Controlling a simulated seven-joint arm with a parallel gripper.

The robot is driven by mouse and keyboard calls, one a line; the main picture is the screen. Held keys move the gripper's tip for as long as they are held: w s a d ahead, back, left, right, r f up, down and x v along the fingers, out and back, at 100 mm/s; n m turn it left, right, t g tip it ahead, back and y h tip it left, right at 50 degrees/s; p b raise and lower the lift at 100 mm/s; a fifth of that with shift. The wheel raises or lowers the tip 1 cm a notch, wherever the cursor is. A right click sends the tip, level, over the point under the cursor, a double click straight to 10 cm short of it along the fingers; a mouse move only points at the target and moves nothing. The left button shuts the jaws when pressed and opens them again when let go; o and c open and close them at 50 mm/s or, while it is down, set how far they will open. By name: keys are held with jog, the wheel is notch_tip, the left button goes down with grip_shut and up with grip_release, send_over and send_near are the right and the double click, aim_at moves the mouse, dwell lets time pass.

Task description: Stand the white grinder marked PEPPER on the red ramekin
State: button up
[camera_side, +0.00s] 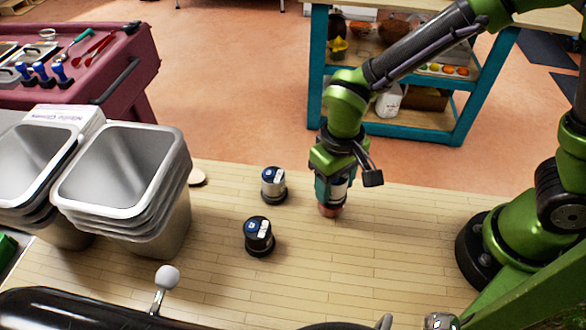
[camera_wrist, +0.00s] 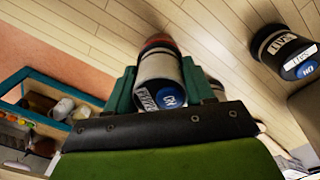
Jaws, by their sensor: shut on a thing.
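My gripper (camera_side: 332,186) points down over the wooden worktop and is shut on a white grinder. In the wrist view the white grinder (camera_wrist: 160,68) sits between the two green fingers, with a blue disc and a partly readable label on its top. The red ramekin (camera_side: 328,211) is directly under the held grinder on the worktop. A strip of the ramekin (camera_wrist: 158,40) shows past the grinder's far end. The grinder's base and the ramekin's rim look very close; I cannot tell whether they touch.
A white grinder with a blue top (camera_side: 273,185) and a black grinder (camera_side: 259,237) stand left of my gripper. Stacked metal containers (camera_side: 125,190) stand farther left. A white-knobbed lever (camera_side: 166,278) rises at the front. The worktop right of the ramekin is clear.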

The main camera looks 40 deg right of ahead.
jog(key=shift+f, duration=0.45)
jog(key=o, duration=1)
jog(key=shift+r, duration=5.55)
jog(key=shift+a, duration=0.1)
jog(key=s+d+r+m+t+y, duration=0.1)
jog(key=s+d+r+m+t, duration=0.1)
jog(key=d, duration=0.5)
jog(key=s+d+r+m+t+y, duration=0.1)
jog(key=s+d+r+m+t, duration=0.1)
jog(key=d+r+t, duration=0.3)
jog(key=s+d+r, duration=0.1)
jog(key=d, duration=0.2)
jog(key=shift+d+r, duration=0.25)
jog(key=shift+r, duration=0.15)
